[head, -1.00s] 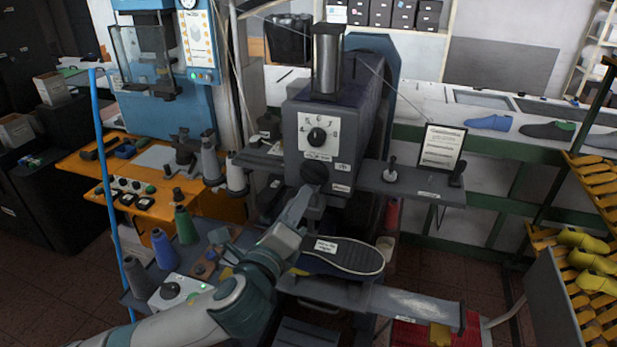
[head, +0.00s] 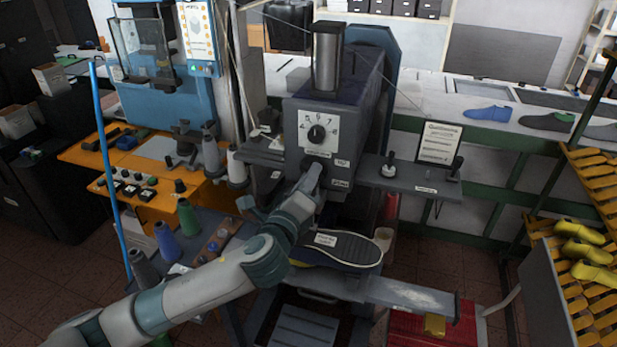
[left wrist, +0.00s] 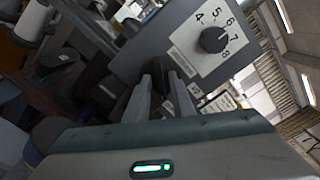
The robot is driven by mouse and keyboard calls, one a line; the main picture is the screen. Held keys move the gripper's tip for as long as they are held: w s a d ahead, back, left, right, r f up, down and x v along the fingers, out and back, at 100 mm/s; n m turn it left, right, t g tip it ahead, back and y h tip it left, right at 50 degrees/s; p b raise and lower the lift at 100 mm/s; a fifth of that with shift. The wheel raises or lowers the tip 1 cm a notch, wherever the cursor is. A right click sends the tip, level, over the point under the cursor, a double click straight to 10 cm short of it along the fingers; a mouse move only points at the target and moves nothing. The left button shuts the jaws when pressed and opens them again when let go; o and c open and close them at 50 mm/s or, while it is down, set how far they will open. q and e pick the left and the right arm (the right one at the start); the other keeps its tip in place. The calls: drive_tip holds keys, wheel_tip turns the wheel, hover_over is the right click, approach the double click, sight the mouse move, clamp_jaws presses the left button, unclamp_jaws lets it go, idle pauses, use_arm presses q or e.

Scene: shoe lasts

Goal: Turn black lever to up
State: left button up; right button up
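The black lever (left wrist: 162,76) is on the grey machine's front, just below the numbered dial; my gripper hides most of it in the head view. My left gripper (head: 316,174) is at the lever, its fingers reaching up and forward. In the left wrist view the two fingers (left wrist: 166,84) stand apart, one on each side of the dark lever. Whether they touch it is not clear, and the lever's tilt is hard to see. My right gripper is in no view.
The black dial knob (head: 317,133) sits close above the lever and also shows in the left wrist view (left wrist: 213,40). A shoe sole (head: 345,250) lies below my gripper. Side shelves with a small black lever (head: 389,165) and a sign (head: 438,143) stand at right. Thread spools (head: 165,240) stand at left.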

use_arm(q)
clamp_jaws()
drive_tip(key=shift+n, duration=0.3)
drive_tip(key=shift+f+n+b, duration=0.1)
drive_tip(key=shift+n+b, duration=0.2)
drive_tip(key=shift+n, duration=0.5)
drive_tip(key=n, duration=0.7)
drive_tip(key=shift+b, duration=0.3)
drive_tip(key=n, duration=0.4)
drive_tip(key=shift+n, duration=0.4)
